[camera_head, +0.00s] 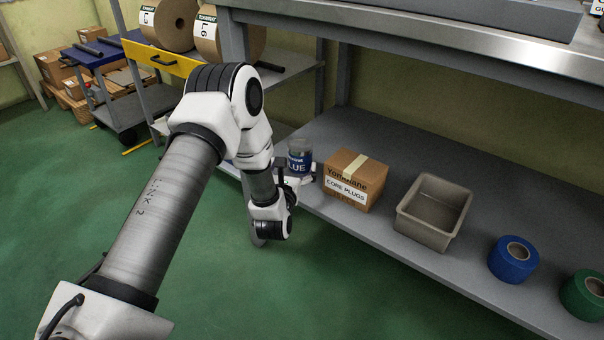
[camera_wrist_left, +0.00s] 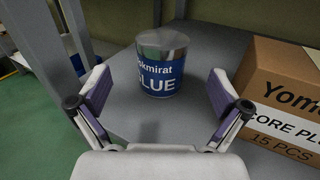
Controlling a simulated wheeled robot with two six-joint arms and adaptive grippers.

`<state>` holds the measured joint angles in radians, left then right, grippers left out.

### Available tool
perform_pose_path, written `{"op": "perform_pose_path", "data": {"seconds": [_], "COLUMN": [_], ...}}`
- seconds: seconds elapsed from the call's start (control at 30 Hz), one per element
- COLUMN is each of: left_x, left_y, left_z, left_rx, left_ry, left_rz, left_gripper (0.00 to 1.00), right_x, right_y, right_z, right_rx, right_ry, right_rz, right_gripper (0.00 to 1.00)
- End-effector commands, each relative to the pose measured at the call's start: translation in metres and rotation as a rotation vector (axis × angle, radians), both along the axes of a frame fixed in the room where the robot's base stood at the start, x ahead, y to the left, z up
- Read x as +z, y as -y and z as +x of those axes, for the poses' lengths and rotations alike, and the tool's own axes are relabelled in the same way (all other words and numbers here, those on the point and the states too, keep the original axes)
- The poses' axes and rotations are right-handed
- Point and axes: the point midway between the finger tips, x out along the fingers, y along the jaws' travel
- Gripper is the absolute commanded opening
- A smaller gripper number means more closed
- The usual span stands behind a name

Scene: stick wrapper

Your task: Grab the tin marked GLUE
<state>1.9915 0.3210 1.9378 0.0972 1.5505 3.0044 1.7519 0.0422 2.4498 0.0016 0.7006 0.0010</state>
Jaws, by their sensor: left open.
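The glue tin (camera_head: 299,157) is a blue and silver can marked "LUE" in the part I see. It stands upright on the lower grey shelf, left of the cardboard box. In the left wrist view the tin (camera_wrist_left: 161,66) stands ahead of my left gripper (camera_wrist_left: 158,98), roughly centred between the fingers and beyond them. The left gripper is open and empty. In the head view the left gripper (camera_head: 295,182) is at the shelf's front edge, in front of the tin, and partly hides it. My right gripper is not seen.
A cardboard box (camera_head: 351,182) marked CORE PLUGS stands close right of the tin; it is also near the right finger in the wrist view (camera_wrist_left: 283,97). A grey bin (camera_head: 433,211), blue tape roll (camera_head: 513,260) and green roll (camera_head: 584,294) sit further right. A shelf post (camera_wrist_left: 70,35) stands left.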

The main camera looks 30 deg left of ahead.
Motion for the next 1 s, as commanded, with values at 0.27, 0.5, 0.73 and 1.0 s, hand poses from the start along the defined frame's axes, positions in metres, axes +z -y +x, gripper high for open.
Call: {"op": "perform_pose_path", "data": {"seconds": [0.27, 0.5, 0.73, 1.0], "left_x": [0.001, 0.002, 0.004, 0.005], "left_y": [-0.013, -0.025, -0.025, -0.025], "left_z": [0.037, 0.069, 0.070, 0.070], "left_rx": [0.001, 0.000, -0.001, -0.001], "left_ry": [0.007, 0.004, 0.001, 0.003], "left_rz": [-0.006, -0.005, -0.005, -0.005], "left_gripper": [1.00, 1.00, 0.86, 0.25], "right_x": [-0.002, -0.021, -0.019, -0.019], "right_y": [0.000, 0.001, 0.001, 0.001], "right_z": [0.000, 0.001, 0.001, 0.001], "right_rx": [0.000, -0.005, -0.005, -0.005], "right_ry": [0.001, 0.003, 0.004, 0.004], "right_rz": [0.000, 0.000, 0.000, 0.000], "right_gripper": [0.40, 0.40, 0.40, 0.40]}}
